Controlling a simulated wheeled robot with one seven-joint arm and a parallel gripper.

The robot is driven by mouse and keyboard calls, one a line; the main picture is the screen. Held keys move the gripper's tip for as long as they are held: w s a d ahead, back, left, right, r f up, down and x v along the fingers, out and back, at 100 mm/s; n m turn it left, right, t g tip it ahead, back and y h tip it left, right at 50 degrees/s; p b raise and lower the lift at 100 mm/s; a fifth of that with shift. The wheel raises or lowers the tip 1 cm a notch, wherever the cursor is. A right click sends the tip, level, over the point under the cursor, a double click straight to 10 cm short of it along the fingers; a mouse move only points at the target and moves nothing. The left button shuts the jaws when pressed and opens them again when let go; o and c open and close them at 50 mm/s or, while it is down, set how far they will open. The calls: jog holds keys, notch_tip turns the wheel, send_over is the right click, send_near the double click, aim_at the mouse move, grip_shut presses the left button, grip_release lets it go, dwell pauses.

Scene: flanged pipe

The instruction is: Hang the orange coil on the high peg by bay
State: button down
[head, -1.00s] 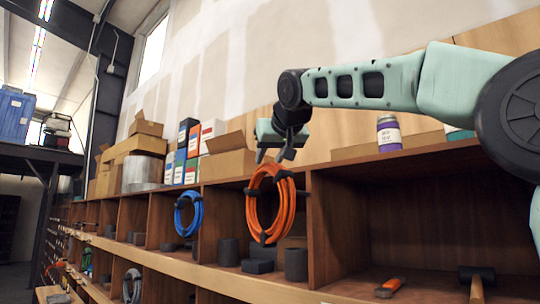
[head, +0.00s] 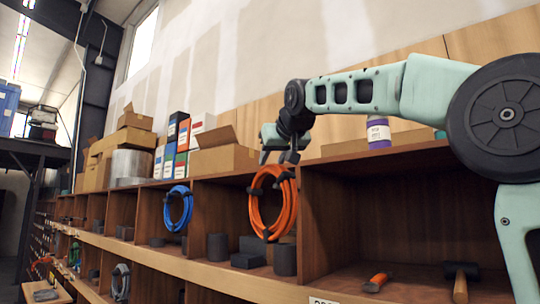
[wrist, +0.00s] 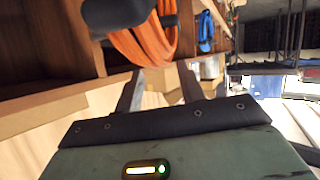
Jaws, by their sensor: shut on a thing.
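The orange coil (head: 272,203) hangs upright with dark ties around it, in front of a bay of the wooden shelf in the head view. My gripper (head: 279,160) is at its top, pointing down, shut on the coil. In the wrist view, the coil (wrist: 145,46) lies just beyond the two fingers (wrist: 160,88), partly behind a dark piece. The exact grip point is hard to see. A blue coil (head: 178,208) hangs in the bay to the left. I cannot make out a free high peg; the coil may hide one behind it.
The wooden shelf (head: 330,165) has bays with dark blocks (head: 284,260) below the orange coil. Cartons (head: 222,158) and a purple bottle (head: 378,132) stand on its top. An orange-handled tool (head: 375,283) and a hammer (head: 460,275) lie in the right bay.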

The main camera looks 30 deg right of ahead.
jog(key=w+d+f, duration=0.1)
jog(key=w+d, duration=0.1)
jog(key=d, duration=0.4)
jog(key=shift+w+d, duration=0.15)
jog(key=shift+d, duration=0.1)
dwell(0.6)
jog(key=shift+f, duration=0.1)
dwell(0.6)
jog(key=c, duration=0.8)
grip_release()
jog(key=b+v, duration=0.4)
jog(key=v, duration=1.3)
jog(key=shift+s+b, duration=0.2)
jog(key=shift+b, duration=0.15)
